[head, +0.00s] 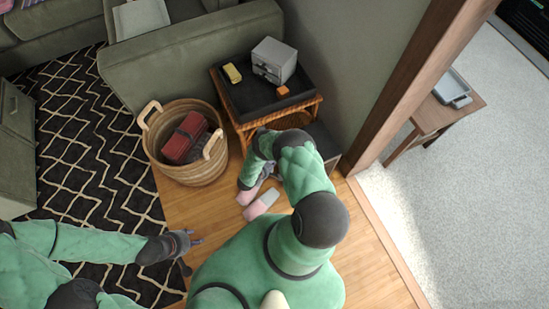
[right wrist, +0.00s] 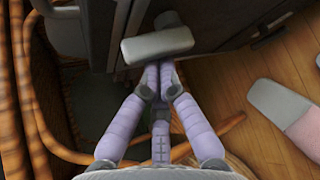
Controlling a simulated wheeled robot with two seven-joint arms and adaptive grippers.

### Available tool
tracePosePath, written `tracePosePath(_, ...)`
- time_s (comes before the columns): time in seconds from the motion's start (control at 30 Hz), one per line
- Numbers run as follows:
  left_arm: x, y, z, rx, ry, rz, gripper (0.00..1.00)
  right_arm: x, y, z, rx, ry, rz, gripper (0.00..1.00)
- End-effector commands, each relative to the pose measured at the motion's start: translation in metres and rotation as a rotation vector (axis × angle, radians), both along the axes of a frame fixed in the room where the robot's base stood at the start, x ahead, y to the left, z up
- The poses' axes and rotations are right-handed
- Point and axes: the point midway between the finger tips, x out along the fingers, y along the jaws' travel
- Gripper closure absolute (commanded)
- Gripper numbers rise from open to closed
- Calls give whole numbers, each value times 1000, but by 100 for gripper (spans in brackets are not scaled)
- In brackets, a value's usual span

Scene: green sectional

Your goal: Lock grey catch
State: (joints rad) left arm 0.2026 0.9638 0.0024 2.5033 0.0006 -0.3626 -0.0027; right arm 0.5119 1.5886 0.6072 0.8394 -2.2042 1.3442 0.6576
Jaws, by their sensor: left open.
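The grey catch (right wrist: 158,45), a light grey bar on a short stem, is on the front of a dark cabinet (right wrist: 215,22) in the right wrist view. My right gripper (right wrist: 159,68) has its lilac fingertips drawn together at the bar's lower edge; I see nothing between them, and cannot tell whether they touch the bar. In the head view my right arm reaches down beside the dark cabinet (head: 326,146) and hides the catch and most of that gripper. My left gripper (head: 192,252) is open and empty at the rug's edge.
A basket (head: 155,155) with a red item (head: 184,140) stands left of a side table (head: 222,98) bearing a grey box (head: 275,58). Slippers (head: 262,203) lie on the wood floor. A wall and wooden door frame (head: 400,100) bound the right side.

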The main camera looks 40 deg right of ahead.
Motion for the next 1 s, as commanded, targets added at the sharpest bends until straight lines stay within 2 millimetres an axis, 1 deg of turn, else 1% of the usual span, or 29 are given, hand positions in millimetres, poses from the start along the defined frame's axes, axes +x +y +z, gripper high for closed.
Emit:
tracePosePath(0.57,0,0,1,0,0,0,56,-1,0,1,1,1,0,100)
tracePosePath(1.0,0,0,9,0,0,0,56,-1,0,17,0,0,0,100)
